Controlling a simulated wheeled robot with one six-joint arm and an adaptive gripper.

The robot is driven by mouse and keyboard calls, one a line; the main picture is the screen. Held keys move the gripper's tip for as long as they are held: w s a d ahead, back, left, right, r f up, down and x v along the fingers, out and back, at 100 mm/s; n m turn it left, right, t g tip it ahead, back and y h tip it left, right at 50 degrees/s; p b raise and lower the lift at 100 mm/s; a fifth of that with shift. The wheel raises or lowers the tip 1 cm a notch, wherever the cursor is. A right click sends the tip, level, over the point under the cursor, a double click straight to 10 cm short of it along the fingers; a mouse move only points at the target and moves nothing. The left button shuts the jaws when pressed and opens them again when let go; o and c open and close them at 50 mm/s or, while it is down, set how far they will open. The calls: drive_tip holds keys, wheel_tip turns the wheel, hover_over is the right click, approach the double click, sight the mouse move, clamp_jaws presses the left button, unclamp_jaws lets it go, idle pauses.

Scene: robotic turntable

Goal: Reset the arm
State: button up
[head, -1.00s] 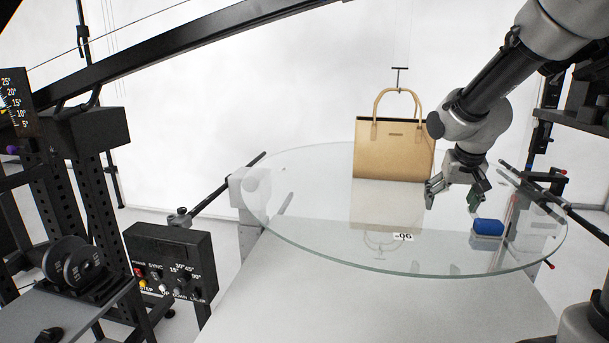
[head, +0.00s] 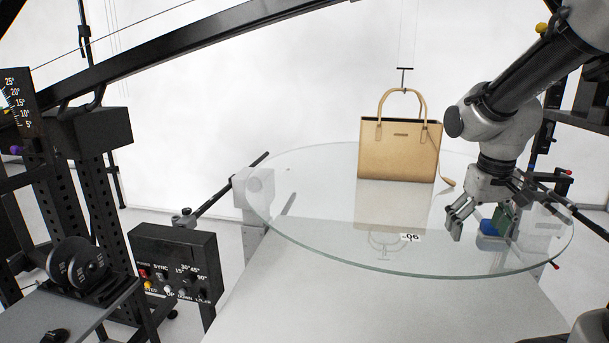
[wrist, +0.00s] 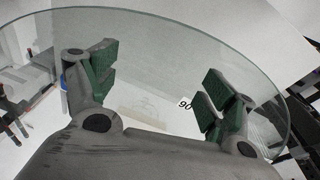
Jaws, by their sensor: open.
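My gripper (head: 478,222) is open and empty above the right part of the round glass turntable (head: 310,240). In the wrist view my gripper (wrist: 155,90) shows its two green-padded fingers spread wide, with nothing between them but the glass and a white surface below. A tan handbag (head: 398,155) stands upright on the glass behind and to the left of my gripper, apart from it.
A black control box (head: 178,272) with knobs stands at the left, near black weight discs (head: 77,264). A dark boom (head: 190,48) crosses overhead. The glass's left half is clear.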

drive_tip(key=s+r+t, duration=0.1)
drive_tip(key=s+r, duration=0.2)
drive_tip(key=s, duration=0.4)
drive_tip(key=s+r+t, duration=0.1)
drive_tip(key=s+r, duration=0.2)
drive_tip(key=s, duration=0.4)
drive_tip(key=shift+y, duration=0.4)
drive_tip(key=o, duration=0.4)
drive_tip(key=shift+s+r+t, duration=0.15)
drive_tip(key=shift+r+t, duration=0.25)
drive_tip(key=shift+c, duration=0.2)
drive_tip(key=w+d+r+n+h, duration=0.1)
drive_tip(key=w+d+n, duration=0.2)
drive_tip(key=w+n, duration=0.3)
drive_tip(key=w+d+r+n+g+h, duration=0.1)
drive_tip(key=w+d+n, duration=0.25)
drive_tip(key=w, duration=0.35)
drive_tip(key=w+d+r+n+h, duration=0.1)
drive_tip(key=w+d+n, duration=0.2)
drive_tip(key=w+n, duration=0.35)
drive_tip(key=x, duration=0.9)
drive_tip(key=shift+w+a+f, duration=0.2)
drive_tip(key=shift+w+f, duration=0.1)
drive_tip(key=shift+w, duration=0.1)
drive_tip(key=shift+r, duration=0.1)
